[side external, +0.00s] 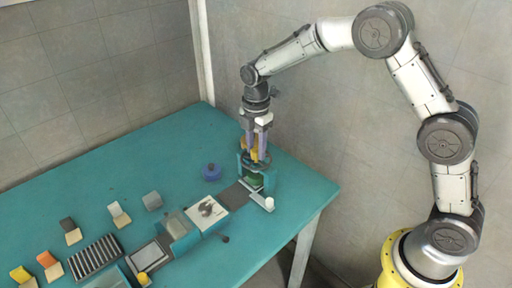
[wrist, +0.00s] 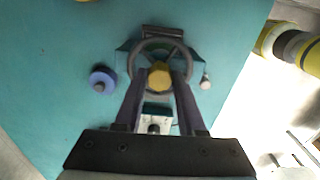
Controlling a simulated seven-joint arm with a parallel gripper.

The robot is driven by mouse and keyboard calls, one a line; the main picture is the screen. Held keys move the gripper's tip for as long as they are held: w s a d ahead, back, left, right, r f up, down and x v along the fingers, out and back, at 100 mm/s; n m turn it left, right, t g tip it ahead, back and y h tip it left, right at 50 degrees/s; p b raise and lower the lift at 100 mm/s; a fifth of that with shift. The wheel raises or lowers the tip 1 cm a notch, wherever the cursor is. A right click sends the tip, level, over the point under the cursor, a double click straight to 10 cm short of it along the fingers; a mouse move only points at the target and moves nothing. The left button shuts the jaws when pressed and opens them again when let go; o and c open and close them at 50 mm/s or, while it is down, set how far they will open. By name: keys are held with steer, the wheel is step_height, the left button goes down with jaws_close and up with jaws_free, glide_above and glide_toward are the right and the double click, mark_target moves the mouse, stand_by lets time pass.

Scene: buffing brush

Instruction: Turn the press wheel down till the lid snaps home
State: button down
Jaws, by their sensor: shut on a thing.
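The press (side external: 243,171) is a teal frame standing near the right end of the table, with a dark green space inside it. Its grey spoked wheel (wrist: 136,55) lies flat on top and has a yellow hub (wrist: 160,76). The hub also shows in the side view (side external: 253,155). My gripper (side external: 256,150) points straight down over the press. In the wrist view its two fingers (wrist: 160,80) stand on either side of the yellow hub and are shut on it. The lid cannot be made out, as the wheel, the frame and my fingers cover the inside.
A blue round knob-like piece (side external: 211,172) stands left of the press, and a small white post (side external: 269,204) stands at its front. A white plate with a dark shape (side external: 207,212), teal boxes, a slatted rack (side external: 96,261) and several small blocks lie farther left. The back of the table is clear.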

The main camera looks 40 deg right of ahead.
mark_target(256, 150)
steer(key=m, duration=0.6)
steer(key=shift+m, duration=0.3)
steer(key=m, duration=0.5)
steer(key=shift+r, duration=0.1)
steer(key=shift+m, duration=0.4)
steer(key=c, duration=0.5)
jaws_free()
step_height(256, 150, up, 14)
